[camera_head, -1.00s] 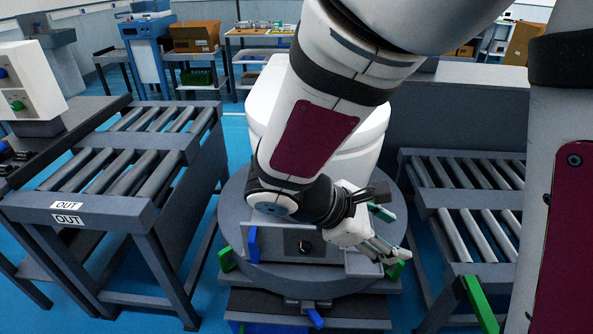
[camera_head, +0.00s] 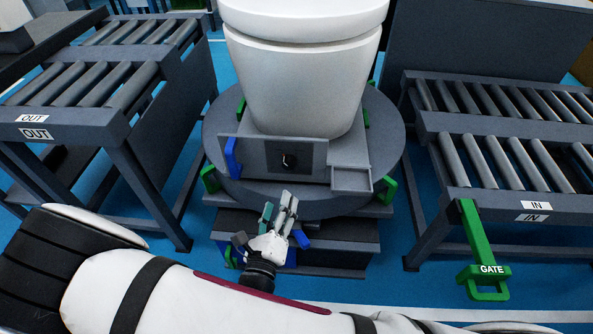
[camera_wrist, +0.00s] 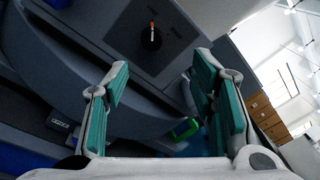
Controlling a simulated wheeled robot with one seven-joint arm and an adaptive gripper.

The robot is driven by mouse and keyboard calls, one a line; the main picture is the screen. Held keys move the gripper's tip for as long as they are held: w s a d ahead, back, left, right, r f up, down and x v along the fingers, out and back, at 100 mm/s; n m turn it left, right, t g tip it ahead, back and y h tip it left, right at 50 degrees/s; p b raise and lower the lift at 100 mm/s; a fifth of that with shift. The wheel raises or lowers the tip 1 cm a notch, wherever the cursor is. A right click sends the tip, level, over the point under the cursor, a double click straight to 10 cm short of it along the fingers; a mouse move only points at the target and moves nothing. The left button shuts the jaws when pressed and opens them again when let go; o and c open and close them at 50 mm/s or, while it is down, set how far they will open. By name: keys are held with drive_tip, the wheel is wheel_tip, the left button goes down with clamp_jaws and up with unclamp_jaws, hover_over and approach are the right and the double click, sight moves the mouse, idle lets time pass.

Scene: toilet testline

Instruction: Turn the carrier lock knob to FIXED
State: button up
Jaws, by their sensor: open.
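The carrier lock knob (camera_head: 289,160) is a small black dial on a dark panel (camera_head: 308,168) at the front of the round turntable, below the white toilet (camera_head: 304,75). In the wrist view the knob (camera_wrist: 151,37) shows an orange-white pointer line, near upright in that picture; its panel lettering is too blurred to read. My gripper (camera_head: 283,205) is below and in front of the panel, apart from the knob. In the wrist view its teal-padded fingers (camera_wrist: 163,98) are spread with nothing between them, and the knob lies beyond the tips.
A blue lever (camera_head: 232,157) stands left of the panel and a small grey tray (camera_head: 351,180) right of it. Green clamps (camera_head: 386,189) sit round the turntable (camera_head: 390,130). OUT rollers (camera_head: 75,85) stand left; IN rollers (camera_head: 510,160) and a green GATE handle (camera_head: 484,275) stand right.

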sight(287, 165)
drive_tip(key=shift+n+y, duration=0.4)
drive_tip(key=w+b, duration=0.1)
drive_tip(key=w, duration=0.8)
drive_tip(key=w+d+f+b, duration=0.1)
drive_tip(key=w, duration=0.3)
drive_tip(key=shift+w+f+b, duration=0.1)
drive_tip(key=shift+w+b, duration=0.1)
drive_tip(key=shift+b, duration=0.15)
drive_tip(key=shift+c, duration=0.5)
drive_tip(key=c, duration=1)
